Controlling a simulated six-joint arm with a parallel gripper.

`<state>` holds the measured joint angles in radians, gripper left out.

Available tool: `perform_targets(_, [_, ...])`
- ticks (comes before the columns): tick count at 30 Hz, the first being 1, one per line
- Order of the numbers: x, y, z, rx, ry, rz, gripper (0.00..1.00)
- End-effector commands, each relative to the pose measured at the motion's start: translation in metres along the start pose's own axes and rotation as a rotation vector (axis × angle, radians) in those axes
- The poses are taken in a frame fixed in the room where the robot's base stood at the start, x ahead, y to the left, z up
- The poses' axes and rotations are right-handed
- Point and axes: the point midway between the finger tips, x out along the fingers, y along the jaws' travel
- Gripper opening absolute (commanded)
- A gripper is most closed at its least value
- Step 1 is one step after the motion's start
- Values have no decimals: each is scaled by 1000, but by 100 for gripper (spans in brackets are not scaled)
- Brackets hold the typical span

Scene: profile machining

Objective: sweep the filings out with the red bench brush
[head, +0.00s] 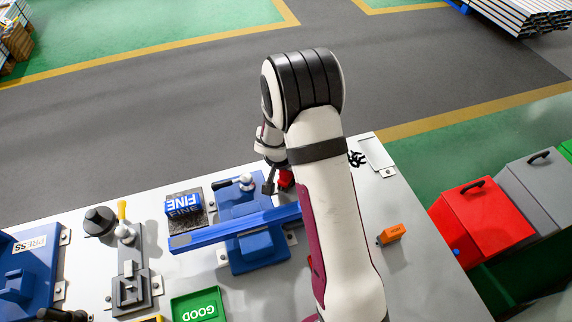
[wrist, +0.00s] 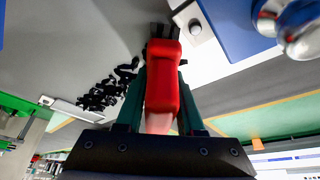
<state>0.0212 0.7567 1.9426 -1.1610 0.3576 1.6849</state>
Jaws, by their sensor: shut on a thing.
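My gripper (head: 277,186) is shut on the red bench brush (wrist: 162,75), whose red handle lies between the two dark green fingers in the wrist view. Its dark bristles (wrist: 163,32) point to the top of that view. In the head view only a small red part of the brush (head: 286,178) shows beside my arm. The filings (wrist: 105,90) are black curls on the bench, left of the brush in the wrist view. In the head view some filings (head: 357,158) show right of my arm, by a pale plate (head: 376,152) at the bench edge; my arm may hide others.
A blue vise (head: 250,250) with a long blue bar (head: 215,234) stands beside the brush. A block marked FINE (head: 184,206), a green GOOD tray (head: 198,306) and an orange block (head: 391,234) are on the bench (head: 430,285). Red (head: 482,222) and grey bins stand off the right edge.

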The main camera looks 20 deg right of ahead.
Motion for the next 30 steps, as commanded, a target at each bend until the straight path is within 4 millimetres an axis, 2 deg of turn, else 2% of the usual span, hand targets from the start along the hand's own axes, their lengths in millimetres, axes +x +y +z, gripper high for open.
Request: perform_targets(30, [26,66,-60,3,0,1,0])
